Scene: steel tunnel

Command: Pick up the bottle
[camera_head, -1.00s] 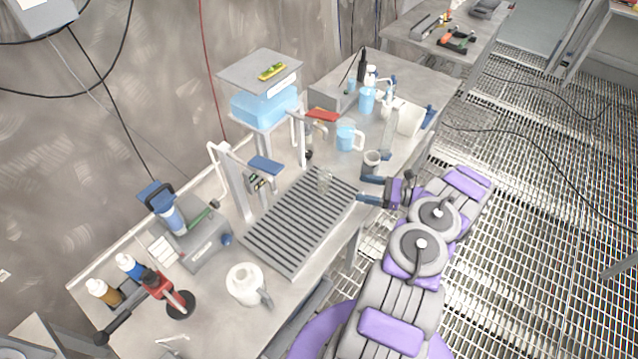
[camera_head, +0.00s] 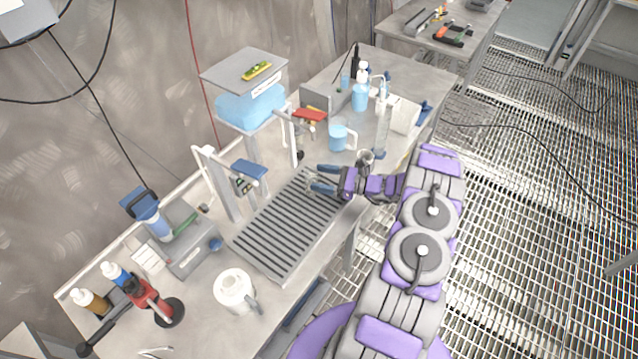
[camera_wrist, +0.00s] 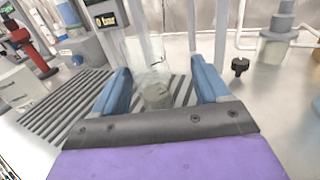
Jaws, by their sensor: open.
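A clear, see-through bottle (camera_wrist: 157,94) stands upright on the slatted grey rack (camera_head: 290,235) on the workbench. In the wrist view it is between the two blue fingers of my gripper (camera_wrist: 160,72), with gaps at both sides near its base. In the head view my gripper (camera_head: 318,178) is open at the rack's far right end, and the bottle is faint and partly hidden by the fingers there.
A white jug (camera_head: 235,290) stands at the front of the bench. A blue mug (camera_head: 340,138) and a small grey cup (camera_head: 365,158) stand beyond the gripper. A white stand (camera_head: 215,180) with a blue top is left of the rack. Most of the rack is clear.

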